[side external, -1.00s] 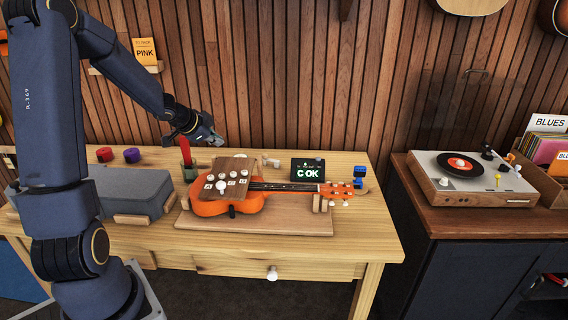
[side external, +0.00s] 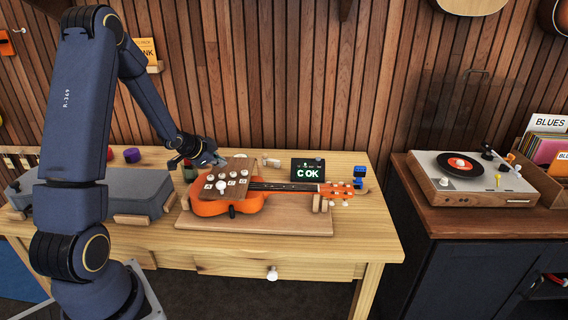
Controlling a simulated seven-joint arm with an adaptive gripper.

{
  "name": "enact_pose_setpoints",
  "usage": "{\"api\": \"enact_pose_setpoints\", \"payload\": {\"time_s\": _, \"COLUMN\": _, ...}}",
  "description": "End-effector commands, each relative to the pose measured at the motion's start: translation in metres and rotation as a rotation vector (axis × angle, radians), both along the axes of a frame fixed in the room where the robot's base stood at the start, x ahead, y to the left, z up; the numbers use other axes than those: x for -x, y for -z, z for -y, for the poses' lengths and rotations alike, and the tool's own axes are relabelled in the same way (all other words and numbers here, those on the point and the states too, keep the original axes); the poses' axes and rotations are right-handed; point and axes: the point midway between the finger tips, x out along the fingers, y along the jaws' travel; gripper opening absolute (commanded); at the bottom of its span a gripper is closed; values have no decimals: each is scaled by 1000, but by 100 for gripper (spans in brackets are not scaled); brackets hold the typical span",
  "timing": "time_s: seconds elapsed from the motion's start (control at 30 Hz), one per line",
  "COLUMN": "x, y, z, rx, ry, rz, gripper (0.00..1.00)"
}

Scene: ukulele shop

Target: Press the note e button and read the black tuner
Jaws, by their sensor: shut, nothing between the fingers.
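An orange ukulele (side external: 225,208) lies on a wooden board on the table, neck to the right. A brown button panel (side external: 222,190) with several pale round buttons and small letter labels sits over its body; the labels are too small to read surely. The black tuner (side external: 307,170) stands behind the neck, its screen showing "C OK" in green. My gripper (side external: 217,160) is just behind and above the panel's far left corner, pointing right and down. It is shut and empty. I cannot tell whether it touches the panel.
A grey case (side external: 130,190) lies on the table's left side. Small blue blocks (side external: 359,176) sit right of the tuner. The wooden cradle board (side external: 255,222) borders the ukulele. A record player (side external: 470,172) stands on a separate cabinet. The front right of the table is clear.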

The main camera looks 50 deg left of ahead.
Motion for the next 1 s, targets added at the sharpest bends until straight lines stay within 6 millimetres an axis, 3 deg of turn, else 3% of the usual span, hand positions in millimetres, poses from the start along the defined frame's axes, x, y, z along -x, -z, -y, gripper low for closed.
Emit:
{"api": "enact_pose_setpoints", "payload": {"time_s": 0.2, "x": 0, "y": 13, "z": 0, "rx": -2, "ry": 0, "rz": -1, "gripper": 0}}
{"api": "enact_pose_setpoints", "payload": {"time_s": 1.0, "x": 0, "y": 14, "z": 0, "rx": -2, "ry": -1, "rz": 0, "gripper": 0}}
